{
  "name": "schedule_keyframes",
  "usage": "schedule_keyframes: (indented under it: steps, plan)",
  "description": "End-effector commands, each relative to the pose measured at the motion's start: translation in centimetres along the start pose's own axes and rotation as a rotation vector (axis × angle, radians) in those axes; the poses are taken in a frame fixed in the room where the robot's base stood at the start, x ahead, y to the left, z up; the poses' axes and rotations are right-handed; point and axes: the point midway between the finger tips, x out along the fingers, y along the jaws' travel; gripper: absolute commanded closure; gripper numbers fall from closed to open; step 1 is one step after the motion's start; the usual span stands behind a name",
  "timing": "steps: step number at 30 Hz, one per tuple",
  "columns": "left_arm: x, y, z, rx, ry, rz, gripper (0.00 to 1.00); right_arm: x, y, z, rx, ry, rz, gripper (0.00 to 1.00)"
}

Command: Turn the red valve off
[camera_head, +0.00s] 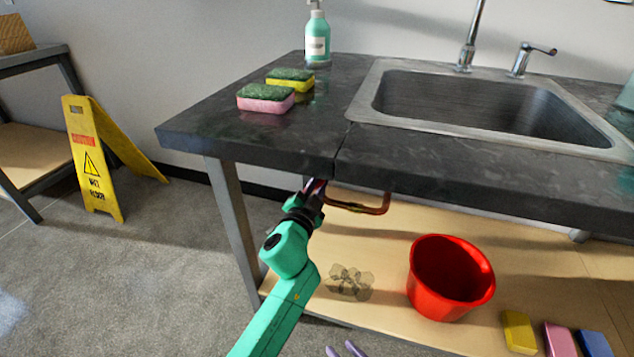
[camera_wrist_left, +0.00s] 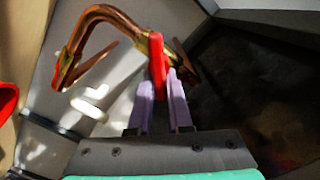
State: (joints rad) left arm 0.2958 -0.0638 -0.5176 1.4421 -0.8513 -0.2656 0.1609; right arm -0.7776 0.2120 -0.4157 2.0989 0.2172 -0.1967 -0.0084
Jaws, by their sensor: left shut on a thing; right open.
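The red valve handle (camera_wrist_left: 156,52) shows in the left wrist view as a narrow red lever beside a bent copper pipe (camera_wrist_left: 92,22). My left gripper (camera_wrist_left: 160,88) is shut on it, with one purple finger on each side. In the head view my left arm reaches under the counter's front edge; the left gripper (camera_head: 317,186) is partly hidden there. The copper pipe (camera_head: 362,208) shows to its right, below the counter. My right gripper (camera_head: 345,349) shows only as two purple fingertips, apart and empty, at the bottom edge.
The dark counter (camera_head: 235,140) with a steel sink (camera_head: 365,105) lies just above my left gripper. A red bucket (camera_head: 425,290), a puddle (camera_head: 350,282) and several sponges (camera_head: 520,332) are on the wooden shelf (camera_head: 385,318). A yellow floor sign (camera_head: 92,165) stands left.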

Motion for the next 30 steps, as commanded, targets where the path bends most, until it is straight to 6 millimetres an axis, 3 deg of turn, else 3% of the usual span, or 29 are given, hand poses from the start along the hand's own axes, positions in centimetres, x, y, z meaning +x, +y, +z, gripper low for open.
schedule_keyframes:
  steps: [18,30]
  plan:
    - [0.0,1.1,0.5,0.568,-0.003,0.003,1.0,0.2,0.1,0.4,0.002,0.008,0.0,0.5]
    - [0.0,1.5,0.8,0.783,-0.003,0.005,1.0,0.2,0.1,0.6,0.003,0.006,-0.001,0.5]
